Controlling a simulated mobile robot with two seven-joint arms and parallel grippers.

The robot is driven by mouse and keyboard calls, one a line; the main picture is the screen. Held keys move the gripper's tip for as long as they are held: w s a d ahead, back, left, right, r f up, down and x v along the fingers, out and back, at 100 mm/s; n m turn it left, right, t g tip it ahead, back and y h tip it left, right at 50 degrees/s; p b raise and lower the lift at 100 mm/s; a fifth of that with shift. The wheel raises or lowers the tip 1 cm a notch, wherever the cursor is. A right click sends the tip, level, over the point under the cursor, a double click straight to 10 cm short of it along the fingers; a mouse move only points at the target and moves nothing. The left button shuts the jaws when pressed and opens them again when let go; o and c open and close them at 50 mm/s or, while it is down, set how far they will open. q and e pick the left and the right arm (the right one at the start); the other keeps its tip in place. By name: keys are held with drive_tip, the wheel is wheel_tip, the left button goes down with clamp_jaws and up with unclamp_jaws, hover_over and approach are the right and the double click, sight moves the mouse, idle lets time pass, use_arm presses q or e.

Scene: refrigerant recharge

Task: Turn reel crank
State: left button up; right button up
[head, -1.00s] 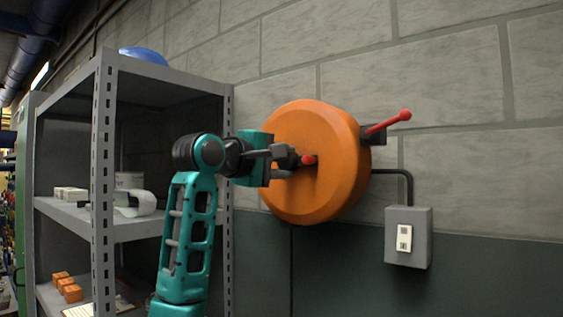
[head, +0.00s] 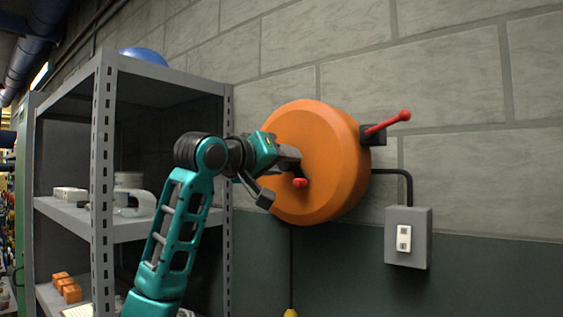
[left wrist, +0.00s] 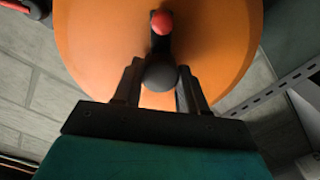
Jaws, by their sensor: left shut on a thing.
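The orange reel (head: 335,150) is a round drum on the block wall. Its crank has a dark arm and a red knob (head: 299,183) on the reel's front face, with the knob low. My left gripper (head: 292,163) is at the reel's face. In the left wrist view my left gripper (left wrist: 160,86) has a finger on each side of the crank's round dark hub (left wrist: 160,72) and is shut on it. There the arm runs up from the hub to the red knob (left wrist: 162,22). My right gripper is not in view.
A grey metal shelf (head: 104,150) with small items stands left of the reel, close to my left arm. A red-tipped lever (head: 388,122) sticks out at the reel's right. A grey switch box (head: 408,255) is below right. A black cord ends in a yellow piece (head: 290,313).

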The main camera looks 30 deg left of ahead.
use_arm(q)
drive_tip(key=shift+m, duration=0.8)
drive_tip(key=shift+f, duration=0.1)
drive_tip(key=o, duration=1.1)
drive_tip(key=shift+c, duration=0.2)
drive_tip(key=s+b, duration=0.2)
drive_tip(key=s, duration=1.1)
drive_tip(key=shift+a+r, duration=0.25)
drive_tip(key=shift+a, duration=0.15)
